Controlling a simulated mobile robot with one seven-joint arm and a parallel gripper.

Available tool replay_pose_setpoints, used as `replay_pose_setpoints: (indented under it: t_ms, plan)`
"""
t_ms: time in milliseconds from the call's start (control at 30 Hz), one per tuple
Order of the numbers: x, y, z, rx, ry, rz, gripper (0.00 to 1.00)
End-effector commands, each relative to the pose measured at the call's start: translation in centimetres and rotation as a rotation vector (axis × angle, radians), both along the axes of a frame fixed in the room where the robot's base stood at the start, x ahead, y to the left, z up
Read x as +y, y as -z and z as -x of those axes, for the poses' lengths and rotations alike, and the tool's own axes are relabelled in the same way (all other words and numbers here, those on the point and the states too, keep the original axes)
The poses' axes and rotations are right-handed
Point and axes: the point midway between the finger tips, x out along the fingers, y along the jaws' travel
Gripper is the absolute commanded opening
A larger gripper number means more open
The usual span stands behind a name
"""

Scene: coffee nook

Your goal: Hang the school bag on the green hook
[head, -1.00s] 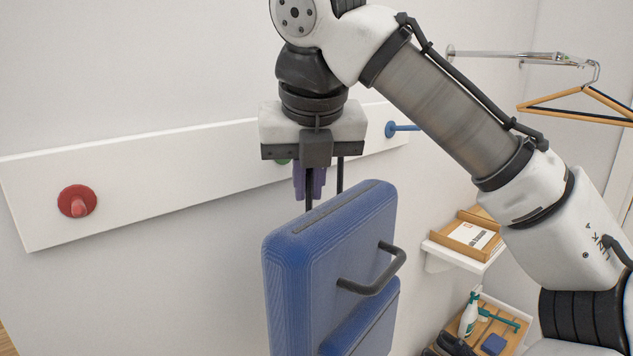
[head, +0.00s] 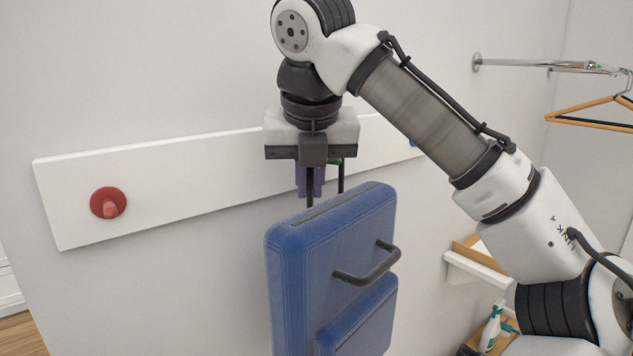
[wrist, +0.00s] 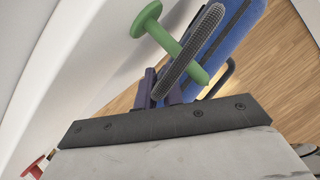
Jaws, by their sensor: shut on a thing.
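The blue school bag (head: 330,255) hangs upright below my gripper (head: 311,185), its dark front handle facing right. My gripper is shut on the bag's dark hanging loop (wrist: 190,50); its purple fingers (wrist: 163,90) show in the wrist view. The green hook (wrist: 147,18) is close beside the fingers there. The loop crosses the picture over the hook's peg, with the disc on one side and the peg's tip on the other. I cannot tell whether the peg passes through the loop. In the head view the green hook (head: 336,161) is almost wholly hidden behind my gripper.
A white wall board (head: 200,185) carries a red hook (head: 108,203) at left and a blue hook (head: 414,142), mostly hidden by my arm. At right are a rail (head: 530,64) with a wooden hanger (head: 590,108) and a small shelf (head: 475,268). The board between red hook and gripper is clear.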

Motion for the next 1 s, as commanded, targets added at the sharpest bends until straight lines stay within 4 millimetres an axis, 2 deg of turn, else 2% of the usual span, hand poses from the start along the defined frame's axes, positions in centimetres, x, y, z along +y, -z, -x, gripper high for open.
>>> replay_pose_setpoints:
  t_ms: [400,1000]
  plan:
    - [0.8,0.9,-1.1,-0.004,-0.001,0.0,0.0]
    - [0.9,1.2,-1.2,-0.004,0.0,0.0,0.0]
